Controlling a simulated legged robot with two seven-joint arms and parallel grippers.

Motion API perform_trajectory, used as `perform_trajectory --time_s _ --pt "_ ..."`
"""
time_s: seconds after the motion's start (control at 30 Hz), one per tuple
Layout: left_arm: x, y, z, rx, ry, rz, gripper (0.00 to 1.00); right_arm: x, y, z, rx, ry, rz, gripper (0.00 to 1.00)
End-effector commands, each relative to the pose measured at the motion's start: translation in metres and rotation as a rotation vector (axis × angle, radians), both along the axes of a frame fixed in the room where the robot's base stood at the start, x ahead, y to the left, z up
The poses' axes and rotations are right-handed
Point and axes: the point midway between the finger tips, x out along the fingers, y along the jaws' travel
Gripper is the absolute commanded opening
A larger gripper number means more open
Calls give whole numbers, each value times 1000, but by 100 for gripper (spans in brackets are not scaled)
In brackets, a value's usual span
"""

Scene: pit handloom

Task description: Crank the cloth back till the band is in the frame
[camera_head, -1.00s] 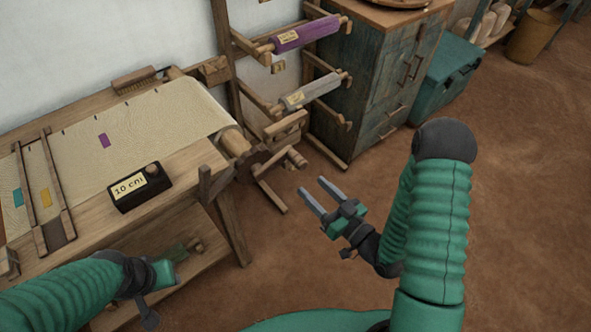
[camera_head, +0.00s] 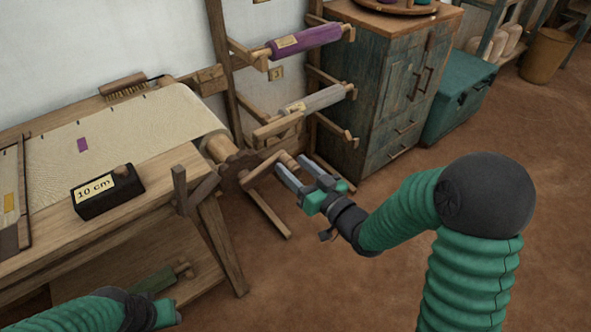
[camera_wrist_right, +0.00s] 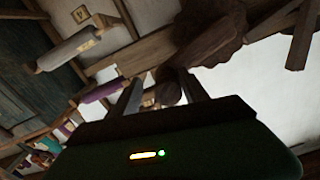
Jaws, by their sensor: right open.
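The cream cloth (camera_head: 150,132) stretches over the loom and winds around the roller (camera_head: 222,150) at its right end. The wooden crank (camera_head: 265,203) sits at the roller's end. My right gripper (camera_head: 293,166) is open at the crank's handle; in the right wrist view a rounded wooden end (camera_wrist_right: 168,93) shows between the fingers. I cannot tell whether they touch it. My left gripper (camera_head: 165,312) is low at left, its fingers unclear.
A black block marked "10 cm" (camera_head: 107,191) stands on the loom's edge. Beyond the crank, a rack holds a purple roll (camera_head: 305,40) and a grey roll (camera_head: 315,100). A blue-green cabinet (camera_head: 375,90) stands behind. The floor at right is clear.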

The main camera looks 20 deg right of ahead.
Motion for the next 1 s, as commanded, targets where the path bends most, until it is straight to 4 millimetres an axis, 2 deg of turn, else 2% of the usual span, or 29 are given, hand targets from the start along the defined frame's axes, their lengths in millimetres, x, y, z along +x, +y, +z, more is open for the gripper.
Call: perform_trajectory --time_s 0.07,0.4,0.47,1.0 --pt "0 0 0 0 0 0 36 0 1 0 -1 -1 1 51" --pt "0 0 0 0 1 1 36 -1 2 0 0 0 4 6" --pt "0 0 0 0 1 1 36 -1 2 0 0 0 4 0" --pt "0 0 0 0 1 1 36 -1 0 -1 -2 2 0 0"
